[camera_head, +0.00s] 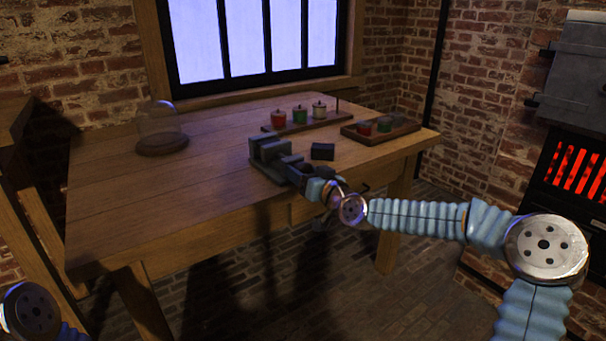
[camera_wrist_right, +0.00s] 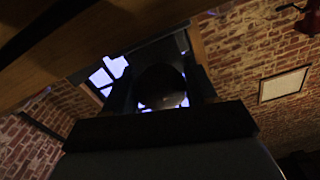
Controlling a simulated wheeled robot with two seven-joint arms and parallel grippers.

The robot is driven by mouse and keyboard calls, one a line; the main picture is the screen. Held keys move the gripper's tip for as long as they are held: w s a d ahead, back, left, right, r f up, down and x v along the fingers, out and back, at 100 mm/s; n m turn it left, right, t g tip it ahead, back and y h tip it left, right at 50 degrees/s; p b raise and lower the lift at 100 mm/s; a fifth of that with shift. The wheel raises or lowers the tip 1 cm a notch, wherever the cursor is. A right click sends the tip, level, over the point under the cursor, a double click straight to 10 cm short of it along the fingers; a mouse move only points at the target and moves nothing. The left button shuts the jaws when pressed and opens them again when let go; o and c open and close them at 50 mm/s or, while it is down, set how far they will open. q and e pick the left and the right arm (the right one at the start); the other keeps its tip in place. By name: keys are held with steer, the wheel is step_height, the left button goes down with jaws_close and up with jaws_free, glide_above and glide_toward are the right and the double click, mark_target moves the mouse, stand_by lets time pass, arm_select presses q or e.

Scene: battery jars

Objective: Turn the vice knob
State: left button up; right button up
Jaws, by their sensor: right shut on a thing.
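The dark grey vice (camera_head: 268,150) stands at the front edge of the wooden table. My right gripper (camera_head: 304,173) is at the vice's near right end, shut on its knob. The gripper mostly hides the knob in the head view. In the right wrist view the knob (camera_wrist_right: 160,84) is a dark round shape between the two fingers. My left gripper is out of view; only part of my left arm shows at the lower left.
A dark block (camera_head: 323,151) lies right of the vice. Two wooden trays, one at the back (camera_head: 333,123) and one at the right (camera_head: 407,130), hold red, green and pale jars. A glass dome (camera_head: 160,125) stands at the left. The table's left front is clear.

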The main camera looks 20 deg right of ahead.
steer(key=shift+f+m+b, duration=0.25)
steer(key=shift+m+b, duration=0.45)
steer(key=shift+b, duration=0.35)
steer(key=shift+r+m, duration=0.25)
steer(key=shift+m, duration=0.15)
steer(key=o, duration=1)
steer(key=shift+c, duration=0.2)
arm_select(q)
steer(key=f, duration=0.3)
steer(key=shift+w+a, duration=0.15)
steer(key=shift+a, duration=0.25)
arm_select(e)
steer(key=shift+s+d, duration=0.2)
steer(key=shift+s, duration=0.1)
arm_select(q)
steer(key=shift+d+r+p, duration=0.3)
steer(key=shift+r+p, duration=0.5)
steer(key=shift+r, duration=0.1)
arm_select(e)
steer(key=v, duration=1.3)
